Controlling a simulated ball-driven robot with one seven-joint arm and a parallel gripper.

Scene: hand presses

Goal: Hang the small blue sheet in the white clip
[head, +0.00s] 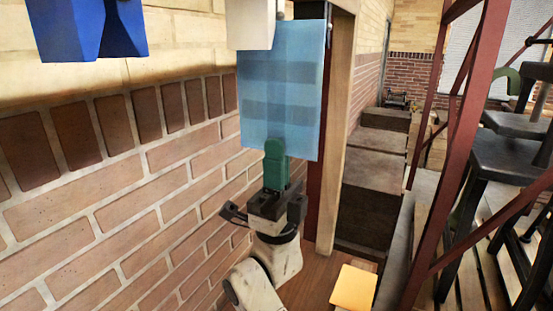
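The small blue sheet (283,95) is light blue with darker bands and hangs or stands upright in the middle of the head view. The white clip (250,25) is at the top, partly cut off by the frame edge. Its lower end covers the sheet's upper left corner; I cannot tell whether the sheet is between its jaws or only behind it. My gripper (275,162), with green fingers, is at the sheet's lower edge. One finger shows in front of the sheet, the other is hidden, and it appears shut on the sheet.
A blue clip (90,28) is at the upper left against the brick wall (110,200). A wooden post (343,110) stands just right of the sheet. A yellow block (354,288) is low in front. Red metal framing (465,120) and dark stools (510,150) fill the right.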

